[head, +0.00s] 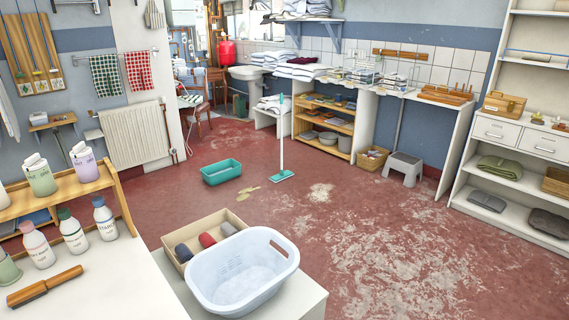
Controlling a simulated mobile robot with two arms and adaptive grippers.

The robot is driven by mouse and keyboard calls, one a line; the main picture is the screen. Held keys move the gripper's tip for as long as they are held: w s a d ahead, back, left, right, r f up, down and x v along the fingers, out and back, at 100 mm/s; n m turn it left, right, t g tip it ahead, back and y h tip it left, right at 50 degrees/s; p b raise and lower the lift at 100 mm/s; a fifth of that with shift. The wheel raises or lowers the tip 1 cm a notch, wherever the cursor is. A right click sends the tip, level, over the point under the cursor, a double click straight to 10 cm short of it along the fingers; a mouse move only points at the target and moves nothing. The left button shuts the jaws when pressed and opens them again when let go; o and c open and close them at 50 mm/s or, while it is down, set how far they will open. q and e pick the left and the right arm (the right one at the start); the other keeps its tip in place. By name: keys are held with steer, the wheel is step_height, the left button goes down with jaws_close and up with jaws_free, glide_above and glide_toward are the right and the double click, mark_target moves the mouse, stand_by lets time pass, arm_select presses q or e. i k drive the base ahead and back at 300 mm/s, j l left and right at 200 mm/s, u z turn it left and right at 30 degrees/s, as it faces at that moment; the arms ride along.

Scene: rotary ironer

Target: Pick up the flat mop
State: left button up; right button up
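The flat mop (281,146) stands upright out on the red floor, in the upper middle of the head view. It has a thin pale handle with a teal tip and a flat teal head (281,176) on the floor. It stands apart from the shelves behind it. Neither of my grippers shows in the head view.
A green tub (221,172) stands on the floor left of the mop. A white laundry basket (243,284) and a box of rolled cloths (200,228) sit on a near table. A grey step stool (403,168) stands farther back. The worn floor to the right is clear.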

mark_target(283, 175)
steer(key=i+l+z, duration=0.8)
steer(key=i, duration=0.3)
steer(key=i+l+z, duration=0.2)
steer(key=i, duration=0.35)
steer(key=i+l+z, duration=0.15)
steer(key=i, duration=0.4)
steer(key=i+j+u, duration=0.15)
steer(key=i+u, duration=0.3)
steer(key=i+j+u, duration=0.1)
steer(key=i+u, duration=0.55)
steer(key=u, duration=0.2)
steer(key=i+l+u, duration=0.4)
steer(key=i+j+u, duration=0.15)
steer(key=i, duration=0.75)
steer(key=i+j+u, duration=0.15)
steer(key=i, duration=0.75)
